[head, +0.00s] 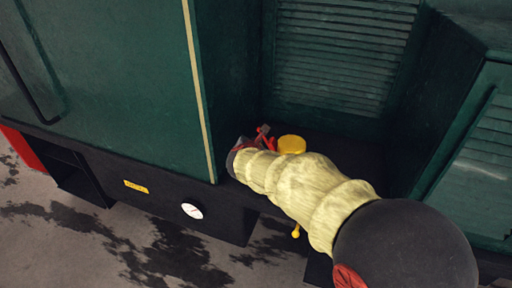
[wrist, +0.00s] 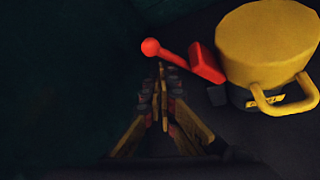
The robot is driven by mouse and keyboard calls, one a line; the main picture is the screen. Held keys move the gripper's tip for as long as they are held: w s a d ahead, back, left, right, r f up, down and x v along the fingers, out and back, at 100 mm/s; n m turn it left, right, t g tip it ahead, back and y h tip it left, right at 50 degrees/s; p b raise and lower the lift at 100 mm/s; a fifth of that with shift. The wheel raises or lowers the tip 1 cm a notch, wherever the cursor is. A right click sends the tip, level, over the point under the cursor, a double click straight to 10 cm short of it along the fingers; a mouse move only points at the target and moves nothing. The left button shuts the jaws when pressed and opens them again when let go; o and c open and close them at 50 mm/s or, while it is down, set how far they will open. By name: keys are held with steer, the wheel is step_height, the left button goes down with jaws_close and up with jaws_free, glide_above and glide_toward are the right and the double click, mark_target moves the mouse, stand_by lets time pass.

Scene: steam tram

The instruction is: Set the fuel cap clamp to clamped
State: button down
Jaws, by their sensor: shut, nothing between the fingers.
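The fuel cap (head: 291,144) is a yellow round cap on the dark ledge; in the wrist view (wrist: 268,45) it fills the upper right, with a yellow loop handle on its near side. The red clamp (head: 264,135) stands beside it. In the wrist view its red block (wrist: 207,64) lies close against the cap's left side, and a thin arm runs left to a red ball knob (wrist: 150,47). My gripper (wrist: 163,72) is shut and empty, its tips right at the clamp arm between knob and block. I cannot tell whether they touch. In the head view my arm hides the fingertips.
Dark green panels, some louvred (head: 345,50), stand behind and to both sides of the recess. A green cabinet edge with a cream strip (head: 198,90) rises close on the left.

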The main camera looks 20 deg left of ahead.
steer(key=shift+d+r+b, duration=0.15)
steer(key=shift+d+r, duration=0.2)
steer(key=shift+d, duration=0.35)
steer(key=shift+d+r+b, duration=0.2)
steer(key=shift+d+r, duration=0.1)
steer(key=shift+d, duration=0.4)
steer(key=shift+d+r+b, duration=0.15)
steer(key=shift+d+r, duration=0.2)
steer(key=shift+d, duration=0.35)
steer(key=shift+d+r, duration=0.1)
steer(key=shift+s, duration=0.15)
